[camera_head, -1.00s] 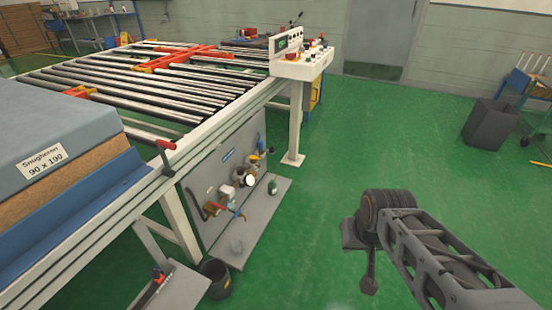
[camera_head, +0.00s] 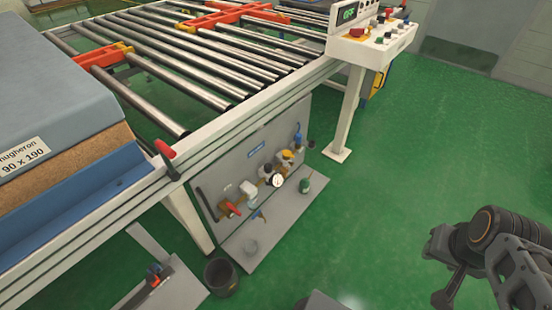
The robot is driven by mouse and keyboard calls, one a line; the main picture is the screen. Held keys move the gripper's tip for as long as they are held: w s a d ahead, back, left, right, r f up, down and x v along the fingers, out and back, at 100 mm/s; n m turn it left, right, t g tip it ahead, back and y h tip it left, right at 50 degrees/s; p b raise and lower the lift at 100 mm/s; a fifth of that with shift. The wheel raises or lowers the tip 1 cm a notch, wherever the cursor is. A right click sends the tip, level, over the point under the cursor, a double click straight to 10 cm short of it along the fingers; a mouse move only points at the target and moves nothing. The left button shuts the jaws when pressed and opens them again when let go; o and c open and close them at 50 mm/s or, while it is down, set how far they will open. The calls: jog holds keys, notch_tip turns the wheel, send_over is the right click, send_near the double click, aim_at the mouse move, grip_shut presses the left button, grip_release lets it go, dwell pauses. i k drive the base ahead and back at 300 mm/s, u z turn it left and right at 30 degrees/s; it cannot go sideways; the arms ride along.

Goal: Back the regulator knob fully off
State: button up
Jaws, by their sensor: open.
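The air-service unit is a row of fittings on a grey panel (camera_head: 240,155) under the roller table's near side. A round white-faced gauge (camera_head: 277,181) sits mid-row. The regulator (camera_head: 267,171) is beside it; its knob is too small to tell apart clearly, and its setting cannot be read. A red-handled valve (camera_head: 231,208) is at the row's left end. Yellow (camera_head: 286,156) and blue (camera_head: 298,139) parts are at its right. My gripper (camera_head: 444,294) is open at the lower right, pointing down, well apart from the panel and holding nothing visible. My wrist partly hides it.
The roller table (camera_head: 225,105) carries a mattress (camera_head: 55,90) at left. Green floor (camera_head: 400,160) is clear to the right.

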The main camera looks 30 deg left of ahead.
aim_at(268, 167)
jog(key=u, duration=0.3)
jog(key=i, duration=0.7)
jog(key=u, duration=1.15)
jog(key=i, duration=0.5)
jog(key=u, duration=0.5)
